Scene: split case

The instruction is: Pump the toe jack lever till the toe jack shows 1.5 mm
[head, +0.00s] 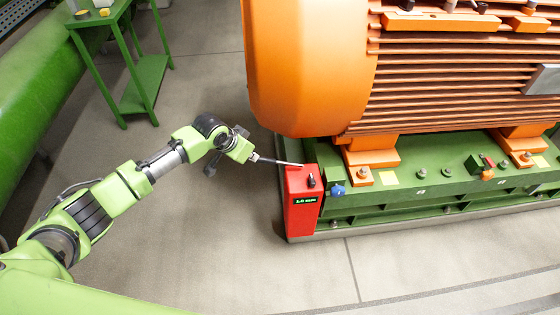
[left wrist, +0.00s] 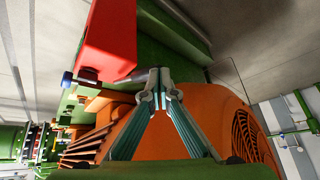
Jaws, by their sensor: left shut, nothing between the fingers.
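The red toe jack (head: 303,205) stands at the left end of the green base frame, beside the orange motor. Its small green display seems to read 1.5 mm, though the digits are tiny. The grey lever (head: 285,162) sticks out leftward from the top of the jack, roughly level. My left gripper (head: 254,158) is at the lever's outer end. In the left wrist view, the fingertips (left wrist: 155,92) are shut together with nothing between them, close to the lever (left wrist: 122,76); whether they touch it is unclear. The jack's red body (left wrist: 105,40) is above left there. My right gripper is out of view.
The orange motor (head: 310,70) overhangs just behind the jack. A blue knob (head: 338,190) sits right of the jack, with bolts along the green base frame (head: 400,205). A green side table (head: 147,80) stands at the back left. The floor left of the jack is clear.

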